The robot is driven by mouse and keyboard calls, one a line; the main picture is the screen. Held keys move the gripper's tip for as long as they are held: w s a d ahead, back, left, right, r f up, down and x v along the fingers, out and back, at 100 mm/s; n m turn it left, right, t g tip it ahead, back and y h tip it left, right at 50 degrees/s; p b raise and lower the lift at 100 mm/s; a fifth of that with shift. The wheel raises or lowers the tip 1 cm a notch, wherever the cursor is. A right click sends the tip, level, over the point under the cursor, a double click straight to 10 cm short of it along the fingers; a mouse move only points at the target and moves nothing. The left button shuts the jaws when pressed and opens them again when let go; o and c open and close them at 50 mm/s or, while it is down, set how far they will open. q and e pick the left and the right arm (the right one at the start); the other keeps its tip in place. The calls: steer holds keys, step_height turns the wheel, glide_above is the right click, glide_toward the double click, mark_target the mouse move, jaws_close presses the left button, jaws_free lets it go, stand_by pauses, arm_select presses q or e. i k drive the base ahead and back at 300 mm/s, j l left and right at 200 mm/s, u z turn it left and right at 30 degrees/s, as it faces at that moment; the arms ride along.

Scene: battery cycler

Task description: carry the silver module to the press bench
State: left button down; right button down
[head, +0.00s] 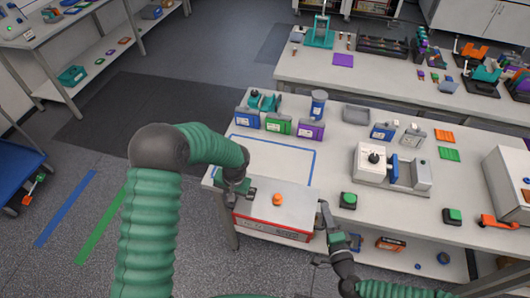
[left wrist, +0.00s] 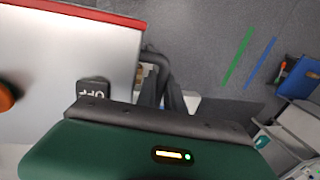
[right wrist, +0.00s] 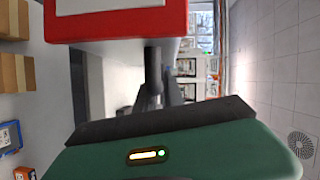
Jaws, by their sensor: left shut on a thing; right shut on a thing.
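The silver module (head: 262,205) has a silver top, an orange knob and a red-trimmed front. It is level between my two grippers at the front edge of the near white bench (head: 430,185). Whether it touches the bench cannot be told. My left gripper (head: 246,191) is shut on its left side and my right gripper (head: 326,222) on its right side. The module's top shows in the left wrist view (left wrist: 65,58), and its red-edged part in the right wrist view (right wrist: 115,22). The fingertips are largely hidden.
A blue-outlined area (head: 314,160) lies clear just behind the module. Blue, green and purple boxes (head: 278,127) stand behind it. A grey press-like device (head: 415,180) and a green-button box (head: 348,200) are to the right. A second bench (head: 400,92) stands farther back.

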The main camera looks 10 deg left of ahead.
mark_target(266, 164)
steer(key=i+j, duration=0.2)
steer(key=i, duration=0.2)
steer(key=i+j, duration=0.2)
steer(key=i, duration=0.2)
